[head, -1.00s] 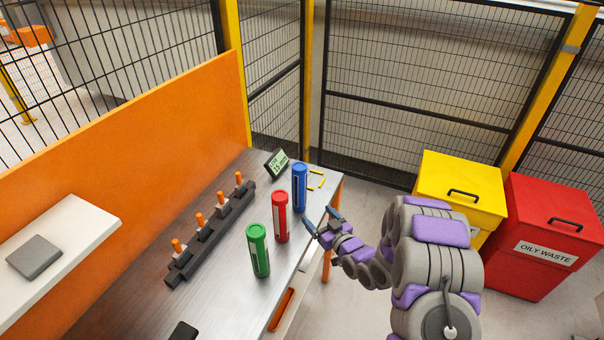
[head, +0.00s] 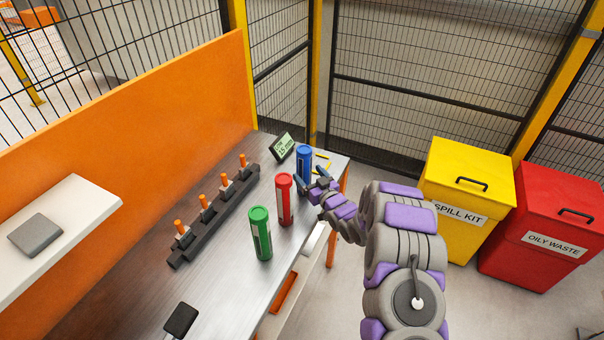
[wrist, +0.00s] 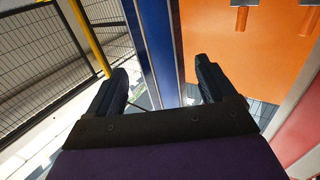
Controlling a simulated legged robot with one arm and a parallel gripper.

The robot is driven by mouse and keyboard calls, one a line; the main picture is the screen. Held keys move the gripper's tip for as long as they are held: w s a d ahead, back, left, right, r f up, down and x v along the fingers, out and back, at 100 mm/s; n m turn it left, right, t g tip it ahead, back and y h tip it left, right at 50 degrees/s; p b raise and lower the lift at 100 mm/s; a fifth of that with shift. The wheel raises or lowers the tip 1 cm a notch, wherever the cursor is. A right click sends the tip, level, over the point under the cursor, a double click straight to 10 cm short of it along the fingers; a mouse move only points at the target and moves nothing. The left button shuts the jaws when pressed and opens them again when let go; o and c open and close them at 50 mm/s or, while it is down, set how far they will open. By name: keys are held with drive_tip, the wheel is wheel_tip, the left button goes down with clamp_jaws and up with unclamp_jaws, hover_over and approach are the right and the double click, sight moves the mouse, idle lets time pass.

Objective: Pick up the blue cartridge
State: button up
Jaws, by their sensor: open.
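The blue cartridge (head: 304,154) stands upright at the far end of the metal bench, beyond the red one. My gripper (head: 312,178) is open at the near right side of the blue cartridge, its lower part partly hidden behind the fingers. In the wrist view the blue cartridge (wrist: 150,40) rises in the gap between the two open fingers (wrist: 163,75). I cannot tell whether the fingertips reach around it or stop just short. Nothing is held.
The red cartridge (head: 285,202) stands close by, with the green cartridge (head: 261,235) nearer. A dark rack (head: 215,216) with orange-topped pieces lies to the left. A small display (head: 284,147) stands behind the blue cartridge. Yellow (head: 468,180) and red (head: 540,225) bins stand right of the bench.

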sight(299, 166)
drive_tip(key=shift+w+d, duration=0.15)
drive_tip(key=shift+d, duration=0.1)
drive_tip(key=shift+w+r, duration=0.15)
drive_tip(key=w+a, duration=0.1)
drive_tip(key=w+a+b, duration=0.1)
drive_tip(key=a, duration=0.1)
drive_tip(key=w+a, duration=0.1)
drive_tip(key=a, duration=0.1)
drive_tip(key=shift+w, duration=0.25)
drive_tip(key=shift+w+d, duration=0.1)
drive_tip(key=shift+d+r, duration=0.2)
drive_tip(key=shift+d, duration=0.7)
drive_tip(key=shift+c, duration=0.2)
drive_tip(key=c, duration=0.3)
drive_tip(key=shift+a+f, duration=0.15)
drive_tip(key=shift+a, duration=0.65)
drive_tip(key=c, duration=0.6)
drive_tip(key=shift+d, duration=0.35)
drive_tip(key=c, duration=0.3)
drive_tip(key=shift+d, duration=0.25)
drive_tip(key=shift+c, duration=0.2)
